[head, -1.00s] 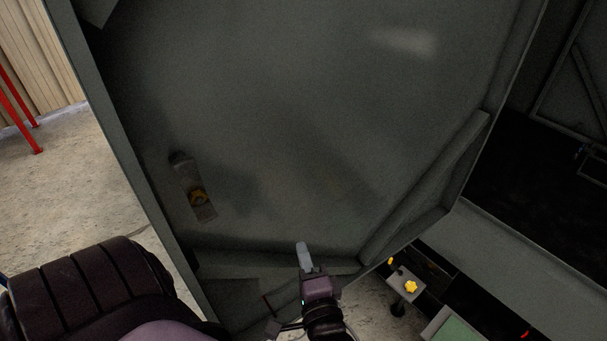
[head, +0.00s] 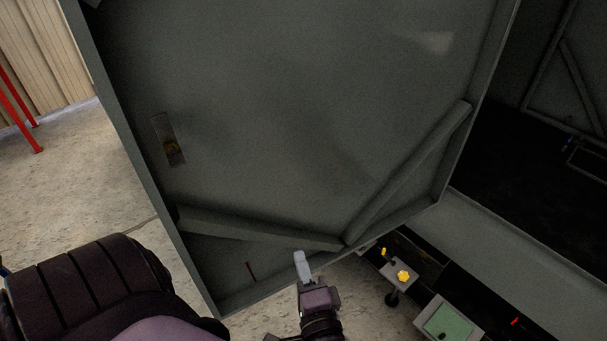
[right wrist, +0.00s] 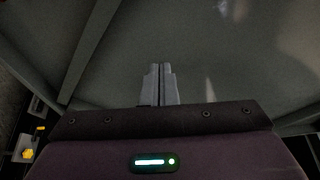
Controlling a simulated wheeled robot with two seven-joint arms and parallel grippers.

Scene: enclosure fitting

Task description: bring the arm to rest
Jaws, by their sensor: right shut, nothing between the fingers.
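My right gripper (head: 301,262) is at the bottom centre of the head view, in front of the lower edge of a large grey door panel (head: 290,130). In the right wrist view its two fingers (right wrist: 160,82) are together with nothing between them, and the panel fills the background. I cannot tell whether the fingertips touch the panel. My left gripper is not in view; only a dark, padded part shows at the lower left.
At the lower right are a yellow knob (head: 403,277) and a green-topped box (head: 447,321). A dark enclosure (head: 520,170) lies at right. Speckled floor (head: 80,185) is open at left.

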